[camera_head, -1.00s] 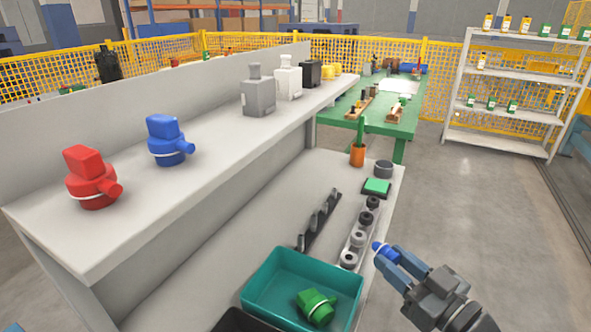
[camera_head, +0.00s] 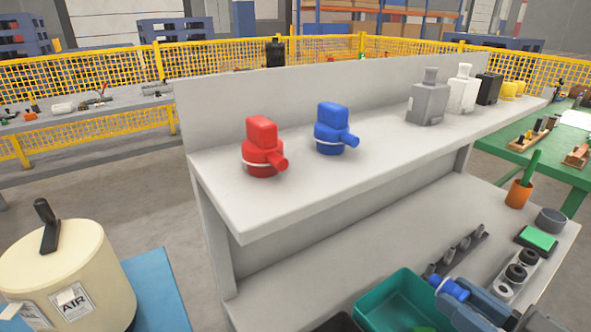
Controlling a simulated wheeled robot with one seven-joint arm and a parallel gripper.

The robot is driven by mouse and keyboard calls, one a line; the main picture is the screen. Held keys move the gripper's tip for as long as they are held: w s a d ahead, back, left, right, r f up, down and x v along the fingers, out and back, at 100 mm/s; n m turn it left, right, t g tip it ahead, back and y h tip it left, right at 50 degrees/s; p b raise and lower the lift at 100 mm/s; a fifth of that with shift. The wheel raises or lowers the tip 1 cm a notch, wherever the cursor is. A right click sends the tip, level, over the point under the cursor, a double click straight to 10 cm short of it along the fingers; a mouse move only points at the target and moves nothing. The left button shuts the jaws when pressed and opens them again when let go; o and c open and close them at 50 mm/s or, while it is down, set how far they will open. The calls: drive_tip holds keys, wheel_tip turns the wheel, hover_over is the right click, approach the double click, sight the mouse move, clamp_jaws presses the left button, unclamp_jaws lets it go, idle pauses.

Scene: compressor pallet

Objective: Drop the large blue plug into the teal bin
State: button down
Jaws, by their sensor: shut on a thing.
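My gripper (camera_head: 461,291) is at the bottom right of the head view, shut on a blue plug (camera_head: 451,288). The fingers cover part of the plug, and its narrow end points up and left. The teal bin (camera_head: 375,297) sits on the lower shelf at the bottom, partly cut off by the frame. The plug appears at the bin's right rim; I cannot tell its height above it. Only a sliver of a green thing (camera_head: 425,329) shows inside the bin.
Red (camera_head: 262,150) and blue (camera_head: 331,130) fittings stand on the upper shelf (camera_head: 215,185). A holder with grey and black rings (camera_head: 515,272) lies right of my gripper. A dark rack (camera_head: 462,250) is behind it. A cream air tank (camera_head: 70,270) stands at left.

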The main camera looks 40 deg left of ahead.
drive_tip(key=shift+f, duration=0.65)
drive_tip(key=c, duration=0.7)
unclamp_jaws()
drive_tip(key=shift+d, duration=0.15)
drive_tip(key=b+v, duration=0.1)
drive_tip(key=v, duration=0.6)
drive_tip(key=shift+s+d, duration=0.15)
drive_tip(key=shift+d, duration=0.1)
drive_tip(key=shift+d, duration=0.1)
